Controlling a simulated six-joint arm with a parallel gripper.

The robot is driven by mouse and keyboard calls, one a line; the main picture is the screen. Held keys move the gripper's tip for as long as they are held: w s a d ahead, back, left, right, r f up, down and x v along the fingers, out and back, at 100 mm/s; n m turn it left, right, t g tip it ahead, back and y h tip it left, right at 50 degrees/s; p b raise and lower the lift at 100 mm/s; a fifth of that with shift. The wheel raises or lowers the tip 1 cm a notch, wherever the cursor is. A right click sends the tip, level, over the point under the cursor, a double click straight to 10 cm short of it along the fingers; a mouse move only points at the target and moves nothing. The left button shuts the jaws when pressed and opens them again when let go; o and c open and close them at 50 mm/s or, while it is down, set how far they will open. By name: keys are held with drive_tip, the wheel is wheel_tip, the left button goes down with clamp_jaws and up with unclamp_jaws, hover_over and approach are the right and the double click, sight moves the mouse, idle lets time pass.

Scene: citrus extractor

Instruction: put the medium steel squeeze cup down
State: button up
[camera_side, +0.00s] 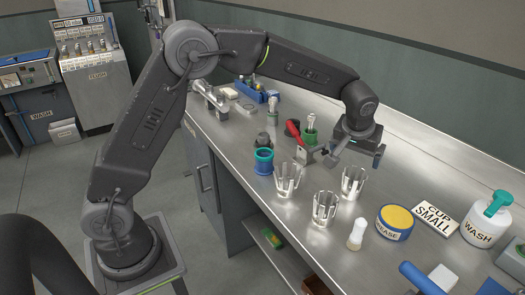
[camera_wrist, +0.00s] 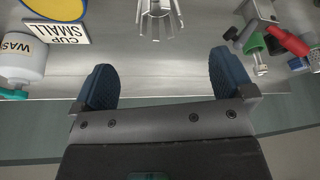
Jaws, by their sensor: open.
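Three slotted steel squeeze cups stand upright on the steel bench in the side view: a left one (camera_side: 287,179), a front one (camera_side: 325,209) and a right one (camera_side: 352,182). They look alike, and I cannot tell for certain which is the medium one. My gripper (camera_side: 356,152) is above the bench, behind the right cup. In the wrist view my gripper (camera_wrist: 161,75) is open, with nothing between its two blue fingers. One steel cup (camera_wrist: 158,18) shows ahead of the fingers, apart from them, cut off by the top edge.
A "CUP SMALL" sign (camera_side: 433,218), yellow-lidded grease tub (camera_side: 395,222) and wash bottle (camera_side: 488,220) stand to the right. A blue cup (camera_side: 263,161), a red-handled tool (camera_side: 294,130) and green-based brushes (camera_side: 311,135) stand left of my gripper. The wall runs behind the bench.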

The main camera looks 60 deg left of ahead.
drive_tip(key=s+a+r+m+t, duration=0.1)
drive_tip(key=s+a+r, duration=0.1)
drive_tip(key=s+r, duration=0.5)
drive_tip(key=s+a+r+m, duration=0.15)
drive_tip(key=s+r, duration=0.25)
drive_tip(key=s, duration=0.6)
drive_tip(key=s+a+f+m, duration=0.1)
drive_tip(key=s, duration=0.7)
drive_tip(key=s+f+m+h, duration=0.1)
drive_tip(key=s, duration=0.7)
drive_tip(key=shift+s+a+f+t+h, duration=0.15)
drive_tip(key=shift+a+f+t+h, duration=0.15)
drive_tip(key=shift+a, duration=0.1)
